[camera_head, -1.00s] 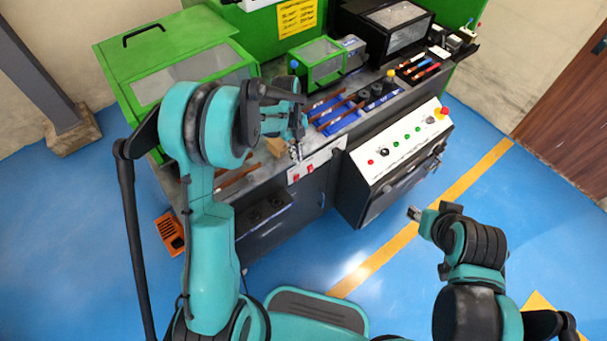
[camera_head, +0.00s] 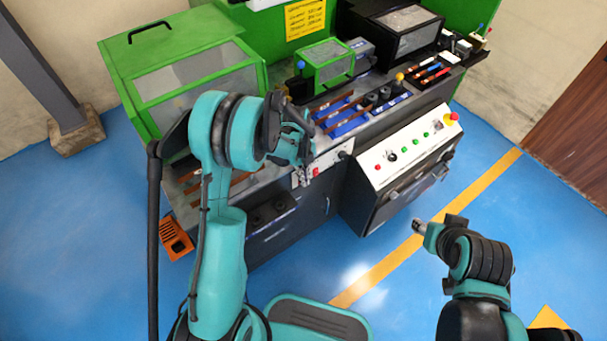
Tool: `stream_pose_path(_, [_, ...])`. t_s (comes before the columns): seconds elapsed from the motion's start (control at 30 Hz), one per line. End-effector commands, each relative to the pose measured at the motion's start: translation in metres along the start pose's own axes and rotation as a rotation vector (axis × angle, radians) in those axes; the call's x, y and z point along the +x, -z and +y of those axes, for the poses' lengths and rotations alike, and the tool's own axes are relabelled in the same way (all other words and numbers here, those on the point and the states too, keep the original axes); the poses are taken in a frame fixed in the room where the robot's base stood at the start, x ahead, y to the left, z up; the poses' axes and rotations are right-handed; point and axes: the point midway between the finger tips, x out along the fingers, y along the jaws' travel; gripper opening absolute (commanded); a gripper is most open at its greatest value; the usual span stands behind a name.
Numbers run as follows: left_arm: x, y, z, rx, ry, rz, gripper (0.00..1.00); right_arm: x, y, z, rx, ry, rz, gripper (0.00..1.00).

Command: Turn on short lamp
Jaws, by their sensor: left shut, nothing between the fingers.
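My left gripper (camera_head: 304,176) is shut and empty. It points down in front of a white switch panel (camera_head: 327,160) on the bench's front edge. A red switch (camera_head: 316,171) shows just right of the fingertips; the gripper hides the panel's left part. I cannot tell whether the fingers touch the panel. I cannot make out a short lamp for sure. My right gripper (camera_head: 418,227) is low at the right, over the floor and away from the bench; its finger state is too small to tell.
A sloped control panel (camera_head: 405,146) with several buttons stands right of the switch panel. Green guarded machines (camera_head: 200,75) and blue trays with copper bars (camera_head: 340,118) are on the bench (camera_head: 270,172). An orange holder (camera_head: 176,238) is at its left end.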

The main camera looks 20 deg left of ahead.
Motion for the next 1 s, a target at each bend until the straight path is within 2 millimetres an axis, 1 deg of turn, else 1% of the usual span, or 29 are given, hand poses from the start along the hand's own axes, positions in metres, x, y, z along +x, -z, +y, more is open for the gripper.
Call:
stream_pose_path(0.33, [0.001, 0.0, 0.0, 0.0, 0.0, 0.0, 0.0, 0.0, 0.0, 0.0, 0.0, 0.0, 0.0, 0.4])
stream_pose_path(0.47, [-0.002, -0.008, 0.0, -0.001, 0.0, 0.0, 0.0, 0.001, 0.0, 0.0, 0.0, 0.0, 0.0, 0.4])
stream_pose_path(0.7, [-0.002, -0.007, 0.0, 0.0, 0.0, -0.001, 0.0, 0.0, 0.0, 0.0, 0.0, 0.0, 0.0, 0.4])
stream_pose_path(1.0, [-0.014, -0.005, 0.0, 0.0, 0.0, 0.0, 0.0, -0.006, 0.004, 0.0, 0.0, 0.0, 0.0, 0.4])
